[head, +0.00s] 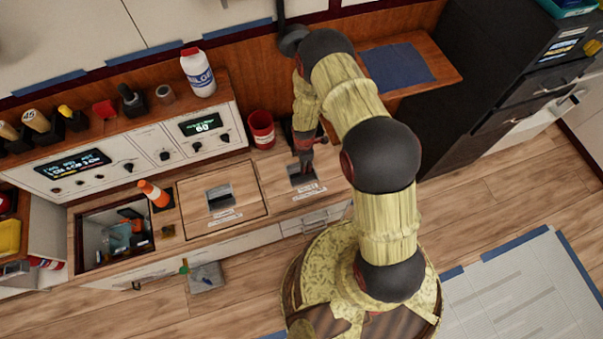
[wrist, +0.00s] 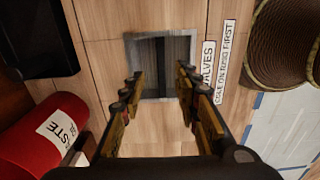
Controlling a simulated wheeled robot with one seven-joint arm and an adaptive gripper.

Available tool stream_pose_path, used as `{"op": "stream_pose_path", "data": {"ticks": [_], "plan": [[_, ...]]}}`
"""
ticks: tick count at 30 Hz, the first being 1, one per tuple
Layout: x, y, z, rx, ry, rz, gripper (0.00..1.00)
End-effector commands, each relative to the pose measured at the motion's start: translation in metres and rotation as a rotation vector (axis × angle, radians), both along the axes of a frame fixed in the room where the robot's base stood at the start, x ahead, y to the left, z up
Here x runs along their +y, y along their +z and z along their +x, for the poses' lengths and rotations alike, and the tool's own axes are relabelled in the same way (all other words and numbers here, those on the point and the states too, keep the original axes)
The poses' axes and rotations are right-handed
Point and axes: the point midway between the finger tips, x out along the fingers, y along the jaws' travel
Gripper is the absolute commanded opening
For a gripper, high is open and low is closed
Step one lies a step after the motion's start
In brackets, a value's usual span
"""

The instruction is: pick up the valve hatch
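The valve hatch (head: 299,177) is a wooden panel set in the low counter, with a square grey metal recess and a label beside it. In the wrist view the hatch's recess (wrist: 162,50) shows a dark slot or bar down its middle, and the label reads "VALVES". My gripper (wrist: 160,82) is open, its two fingers apart on either side of the recess, with nothing between them. In the head view my gripper (head: 304,160) points down just over the hatch. I cannot tell whether the fingertips touch the recess.
A second hatch (head: 220,197) lies to the left. Further left are an orange cone (head: 153,193) and an open compartment (head: 82,240) with items inside. A red waste bin (head: 262,128) stands close behind the valve hatch. A white bottle (head: 198,74) stands on the shelf.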

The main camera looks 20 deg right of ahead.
Motion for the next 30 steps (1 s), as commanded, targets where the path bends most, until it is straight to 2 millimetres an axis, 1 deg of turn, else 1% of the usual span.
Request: {"op": "stream_pose_path", "data": {"ticks": [6, 11, 14, 17, 21, 28, 30], "plan": [[0.001, -0.022, -0.002, 0.004, 0.014, 0.0, 0.32], [0.002, -0.032, -0.001, 0.004, 0.013, 0.0, 0.32], [0.005, -0.044, -0.001, 0.003, 0.013, 0.0, 0.32], [0.008, -0.06, -0.002, 0.004, 0.012, 0.0, 0.32], [0.008, -0.076, -0.002, 0.004, 0.011, 0.0, 0.32], [0.008, -0.077, -0.001, 0.002, 0.011, 0.0, 0.32], [0.008, -0.077, -0.001, 0.003, 0.011, 0.0, 0.29]]}}
